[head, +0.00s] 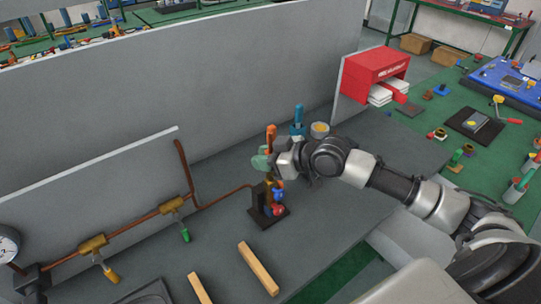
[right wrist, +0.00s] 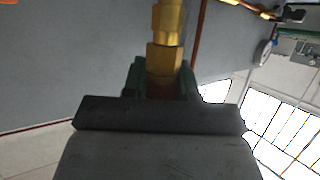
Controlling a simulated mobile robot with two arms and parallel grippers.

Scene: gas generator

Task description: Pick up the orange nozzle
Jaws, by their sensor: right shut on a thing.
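The orange nozzle (head: 271,138) stands upright at the middle of the grey work surface, its orange upper part showing above my right gripper (head: 264,160). My right gripper reaches in from the right and its greenish fingers are shut on the nozzle. In the right wrist view, a brass fitting (right wrist: 165,58) rises between the green fingers (right wrist: 162,80), with a reddish-brown part low between them. The fingers and wrist hide the nozzle's lower part in the head view. My left gripper is in neither view.
A dark stand (head: 268,215) with red and blue knobs sits just below the gripper. A copper pipe (head: 143,218) with brass valves runs to the left. A blue nozzle (head: 298,120) stands close behind. Grey panels and a red box (head: 375,67) bound the back; two wooden bars (head: 258,268) lie in front.

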